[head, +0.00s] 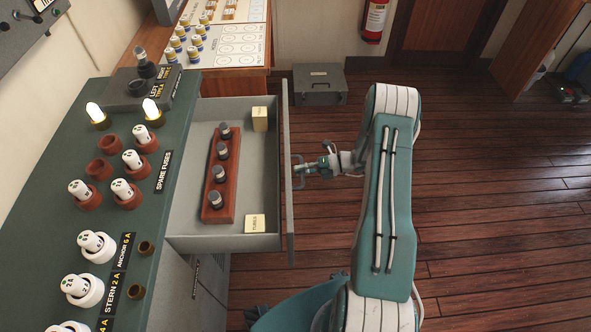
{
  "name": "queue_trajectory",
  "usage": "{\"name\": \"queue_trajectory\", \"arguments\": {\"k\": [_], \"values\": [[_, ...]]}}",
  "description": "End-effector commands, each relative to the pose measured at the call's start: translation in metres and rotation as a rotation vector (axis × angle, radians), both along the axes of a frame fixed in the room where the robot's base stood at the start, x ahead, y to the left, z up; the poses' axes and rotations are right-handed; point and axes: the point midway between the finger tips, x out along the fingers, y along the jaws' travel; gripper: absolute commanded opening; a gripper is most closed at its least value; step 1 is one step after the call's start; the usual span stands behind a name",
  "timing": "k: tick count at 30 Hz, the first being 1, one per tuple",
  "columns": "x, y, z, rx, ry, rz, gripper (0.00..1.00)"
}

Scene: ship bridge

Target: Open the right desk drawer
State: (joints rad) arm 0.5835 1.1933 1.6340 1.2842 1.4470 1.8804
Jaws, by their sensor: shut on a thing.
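The desk drawer (182,214) stands pulled out from the green-topped desk, and its inside is in full view. It holds a red-brown wooden rack (212,213) with several dark-capped tubes and two small cream boxes, one (260,118) at the far end and one (255,223) at the near end. A grey handle (298,183) sits on the outer face of the drawer front (287,215). My gripper (301,172) is at this handle, shut on it, with my arm reaching in from the right. The exact finger contact is small in the view.
The desk top (165,200) carries white fuses, red-brown sockets and lit bulbs. A grey case (320,86) lies on the floor by the back wall, below a red fire extinguisher (375,20). The wooden floor (500,225) on the right is clear.

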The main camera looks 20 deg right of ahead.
Motion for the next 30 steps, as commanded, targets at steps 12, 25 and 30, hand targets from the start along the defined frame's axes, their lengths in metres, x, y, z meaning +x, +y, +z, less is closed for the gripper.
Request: {"name": "queue_trajectory", "arguments": {"k": [12,25,30], "values": [[-0.002,0.0,-0.004,-0.004,0.009,0.001,0.24],[-0.001,-0.002,-0.001,-0.002,0.003,0.0,0.51],[-0.007,-0.018,0.003,-0.002,0.001,-0.003,0.51]]}}
